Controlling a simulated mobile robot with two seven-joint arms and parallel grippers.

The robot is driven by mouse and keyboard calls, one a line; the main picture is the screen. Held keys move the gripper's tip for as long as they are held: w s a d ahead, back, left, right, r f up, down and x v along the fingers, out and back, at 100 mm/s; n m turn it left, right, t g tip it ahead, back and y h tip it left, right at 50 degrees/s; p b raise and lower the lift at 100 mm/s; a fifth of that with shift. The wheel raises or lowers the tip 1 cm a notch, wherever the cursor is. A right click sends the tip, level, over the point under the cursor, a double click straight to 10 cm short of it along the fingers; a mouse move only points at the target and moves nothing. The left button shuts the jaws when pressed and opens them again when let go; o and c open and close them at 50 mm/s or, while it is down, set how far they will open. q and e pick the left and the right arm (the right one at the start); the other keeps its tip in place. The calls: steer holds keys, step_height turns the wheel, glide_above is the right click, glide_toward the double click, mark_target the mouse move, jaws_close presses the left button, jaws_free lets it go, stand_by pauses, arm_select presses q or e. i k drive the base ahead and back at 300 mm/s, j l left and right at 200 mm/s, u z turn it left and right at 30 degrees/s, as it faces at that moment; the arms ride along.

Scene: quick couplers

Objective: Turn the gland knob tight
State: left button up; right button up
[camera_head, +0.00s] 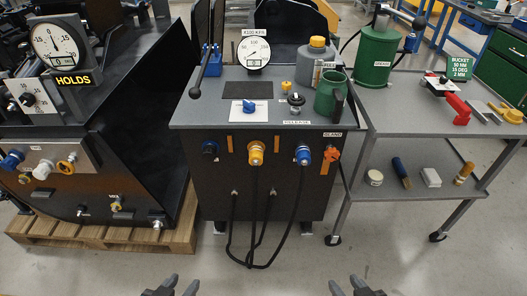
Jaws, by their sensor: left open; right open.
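The gland knob (332,154) is a small orange-red knob at the right end of the dark front panel of the grey-topped cabinet (225,178). A small label reading GLAND is just above it. Its thread and how tight it sits cannot be made out. My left gripper (168,281) is at the bottom edge of the view, left of centre, open and empty. My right gripper (352,283) is at the bottom edge, right of centre, open and empty. Both are well apart from the knob.
Yellow (256,153) and blue (303,155) couplers with hanging black hoses (270,235) sit left of the knob. A green jug (328,95) stands on the cabinet above it. A grey cart (400,120) stands close on the right. The floor in front is clear.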

mark_target(331, 155)
steer(key=i+l+u, duration=0.25)
steer(key=i, duration=0.15)
steer(key=i+l+u, duration=0.2)
steer(key=i+l, duration=0.1)
steer(key=i, duration=0.1)
